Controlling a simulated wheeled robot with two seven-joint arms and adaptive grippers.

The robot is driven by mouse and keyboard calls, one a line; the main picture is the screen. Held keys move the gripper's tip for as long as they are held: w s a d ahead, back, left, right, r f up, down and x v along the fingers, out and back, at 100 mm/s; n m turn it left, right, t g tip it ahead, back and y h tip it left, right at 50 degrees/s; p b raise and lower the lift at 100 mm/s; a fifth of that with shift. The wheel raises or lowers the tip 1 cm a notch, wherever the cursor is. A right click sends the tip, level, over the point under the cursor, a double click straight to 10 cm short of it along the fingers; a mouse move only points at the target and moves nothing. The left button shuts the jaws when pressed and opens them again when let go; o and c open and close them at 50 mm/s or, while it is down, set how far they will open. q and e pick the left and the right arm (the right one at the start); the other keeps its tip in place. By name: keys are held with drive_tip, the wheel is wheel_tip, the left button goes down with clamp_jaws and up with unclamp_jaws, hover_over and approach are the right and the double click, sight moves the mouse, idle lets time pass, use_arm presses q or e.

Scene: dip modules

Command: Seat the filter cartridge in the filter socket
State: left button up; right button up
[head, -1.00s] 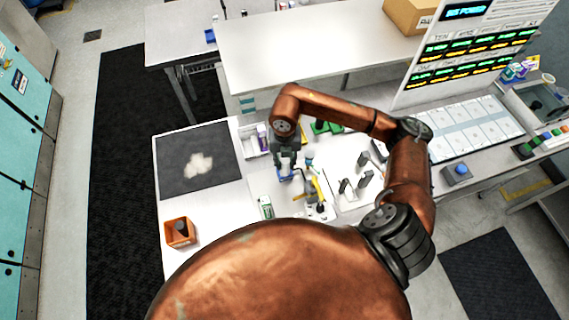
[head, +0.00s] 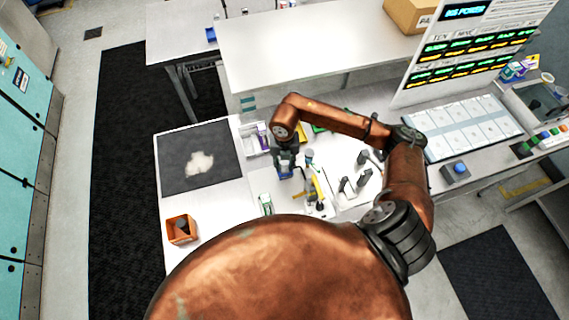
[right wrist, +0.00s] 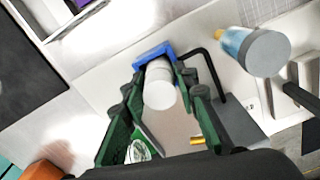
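My right gripper (head: 285,167) points down over the white table. In the right wrist view its green fingers (right wrist: 160,78) lie close on both sides of a white cylinder, which I take as the filter cartridge (right wrist: 160,92); it looks gripped. The cartridge's near round end faces the camera. Its far end meets a blue square-edged part, likely the filter socket (right wrist: 150,53), also seen under the gripper in the head view (head: 285,173). How deep the cartridge sits is hidden. My left gripper is not in view.
A light-blue cylinder with a grey end (right wrist: 262,50) and a black bent rod (right wrist: 205,62) stand close right of the fingers. A yellow-handled tool (head: 318,187) and dark upright posts (head: 355,182) are right. An orange bin (head: 182,230) and dark mat (head: 190,140) are left.

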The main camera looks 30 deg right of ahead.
drive_tip(key=o, duration=0.3)
drive_tip(key=shift+o, duration=0.2)
drive_tip(key=shift+r, duration=0.15)
wheel_tip(320, 180, up, 11)
drive_tip(key=shift+w+b, duration=0.1)
drive_tip(key=shift+b, duration=0.9)
drive_tip(key=shift+r, duration=0.55)
drive_tip(key=shift+r, duration=0.1)
